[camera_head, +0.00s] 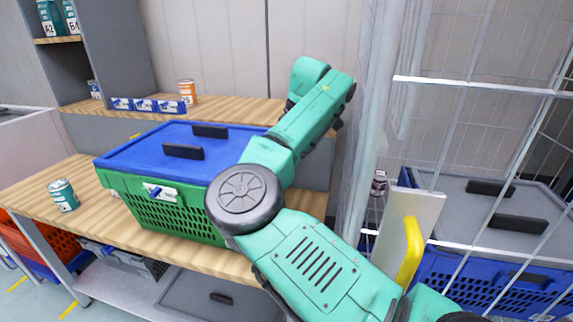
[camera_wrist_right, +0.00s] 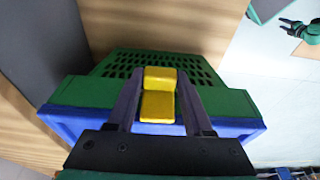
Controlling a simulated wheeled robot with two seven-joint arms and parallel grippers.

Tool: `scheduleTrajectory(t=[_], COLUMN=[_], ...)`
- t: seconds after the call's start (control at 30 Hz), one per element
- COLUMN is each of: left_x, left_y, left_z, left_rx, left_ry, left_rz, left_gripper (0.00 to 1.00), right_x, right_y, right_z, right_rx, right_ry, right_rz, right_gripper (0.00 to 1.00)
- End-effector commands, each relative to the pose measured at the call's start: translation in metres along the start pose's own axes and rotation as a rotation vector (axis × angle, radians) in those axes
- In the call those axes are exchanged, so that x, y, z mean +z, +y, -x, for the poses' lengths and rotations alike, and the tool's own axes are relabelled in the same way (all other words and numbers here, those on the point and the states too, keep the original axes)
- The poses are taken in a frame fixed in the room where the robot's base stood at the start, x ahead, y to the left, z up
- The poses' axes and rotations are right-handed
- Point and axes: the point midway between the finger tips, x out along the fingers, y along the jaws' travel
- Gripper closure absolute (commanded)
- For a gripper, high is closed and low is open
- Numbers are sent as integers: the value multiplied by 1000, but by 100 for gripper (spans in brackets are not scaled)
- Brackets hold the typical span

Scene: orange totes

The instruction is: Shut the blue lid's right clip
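A green crate (camera_head: 180,214) with a blue lid (camera_head: 140,150) stands on the wooden bench; the lid lies on top. In the head view my right arm covers the crate's right end, and my right gripper is hidden there. In the right wrist view my right gripper (camera_wrist_right: 160,85) is at the edge of the crate (camera_wrist_right: 230,103) and the lid (camera_wrist_right: 238,128). A yellow two-part piece, apparently the right clip (camera_wrist_right: 158,106), sits between its spread dark fingers. I cannot tell whether they touch it. My left gripper is in neither view.
The crate's near side carries a white and blue fitting (camera_head: 160,192). A teal can (camera_head: 63,195) stands on the bench left of the crate. An orange can (camera_head: 188,92) is on the back shelf. A wire cage (camera_head: 480,82) and a lidded blue crate (camera_head: 455,283) are at right.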

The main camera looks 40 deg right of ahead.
Motion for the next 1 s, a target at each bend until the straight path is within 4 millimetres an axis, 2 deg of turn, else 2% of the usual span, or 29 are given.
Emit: scheduleTrajectory(t=[0.03, 0.07, 0.37, 0.47, 0.6, 0.73, 0.83, 1.0], left_x=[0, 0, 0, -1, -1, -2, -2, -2], left_y=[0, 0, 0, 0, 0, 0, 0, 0], left_z=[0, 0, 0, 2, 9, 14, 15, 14], left_rx=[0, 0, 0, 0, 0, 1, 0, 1], left_ry=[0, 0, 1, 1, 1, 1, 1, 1], left_rz=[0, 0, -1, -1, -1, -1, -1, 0], left_gripper=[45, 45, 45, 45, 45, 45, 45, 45], right_x=[0, 0, 0, -1, -2, -1, 0, 0], right_y=[0, 0, 0, 1, 1, 0, 0, 0], right_z=[0, 0, 1, 13, 45, 69, 75, 75], right_rx=[-1, -1, 1, 3, 3, 2, 0, 0], right_ry=[-1, -1, 0, 3, 5, 3, 1, 0], right_rz=[-1, -1, 0, 1, 2, 1, 1, 0], right_gripper=[28, 20, 20, 20, 20, 20, 20, 20])
